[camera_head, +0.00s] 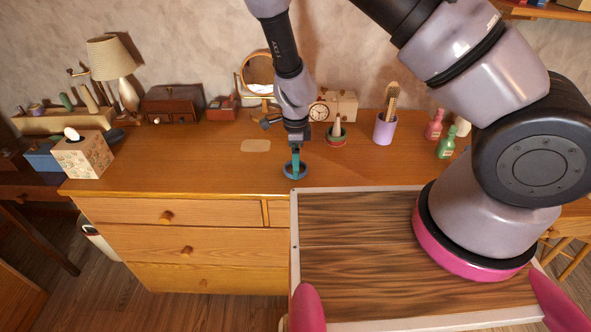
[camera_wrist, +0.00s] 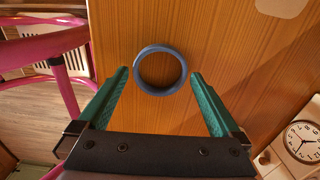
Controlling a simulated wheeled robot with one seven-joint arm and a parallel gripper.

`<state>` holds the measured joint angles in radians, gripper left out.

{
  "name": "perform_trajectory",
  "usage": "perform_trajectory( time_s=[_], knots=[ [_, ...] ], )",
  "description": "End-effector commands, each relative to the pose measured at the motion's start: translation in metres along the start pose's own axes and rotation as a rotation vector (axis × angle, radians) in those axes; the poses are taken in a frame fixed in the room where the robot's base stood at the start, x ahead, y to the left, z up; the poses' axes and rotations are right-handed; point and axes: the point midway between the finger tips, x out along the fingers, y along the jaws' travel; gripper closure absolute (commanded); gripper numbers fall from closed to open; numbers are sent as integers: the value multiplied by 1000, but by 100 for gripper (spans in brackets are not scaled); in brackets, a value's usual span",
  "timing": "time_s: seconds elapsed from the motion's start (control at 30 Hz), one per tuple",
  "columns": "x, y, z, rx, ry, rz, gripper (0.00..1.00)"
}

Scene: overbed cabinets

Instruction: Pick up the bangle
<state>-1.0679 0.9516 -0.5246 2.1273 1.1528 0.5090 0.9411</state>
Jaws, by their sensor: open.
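The bangle is a plain blue-grey ring (camera_wrist: 179,88) lying flat on the wooden dresser top. In the wrist view it sits just beyond and between my two green fingertips. In the head view the bangle (camera_head: 287,173) lies near the front edge of the dresser top. My gripper (camera_head: 295,166) points down over it, and its fingers hide part of the ring. In the wrist view my gripper (camera_wrist: 160,82) is open, with a finger on each side of the ring's near part and nothing held. The height of the fingertips above the ring is hard to tell.
On the dresser top (camera_head: 210,165), a beige flat piece (camera_head: 255,145) lies behind the bangle. A clock (camera_head: 319,111), a small pot (camera_head: 336,134) and a purple brush cup (camera_head: 385,128) stand behind right. The wood left of the bangle is clear. The front edge is close.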

Motion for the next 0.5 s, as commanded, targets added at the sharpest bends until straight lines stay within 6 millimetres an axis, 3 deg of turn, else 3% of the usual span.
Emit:
perform_trajectory(
  time_s=[0.1,0.33,0.37,0.5],
  knots=[
    [10,0,0,0,1,0,0],
    [12,0,0,-2,0,-1,0],
    [11,0,0,-2,-1,-1,8],
    [11,0,0,-2,-1,-1,61]
  ],
)
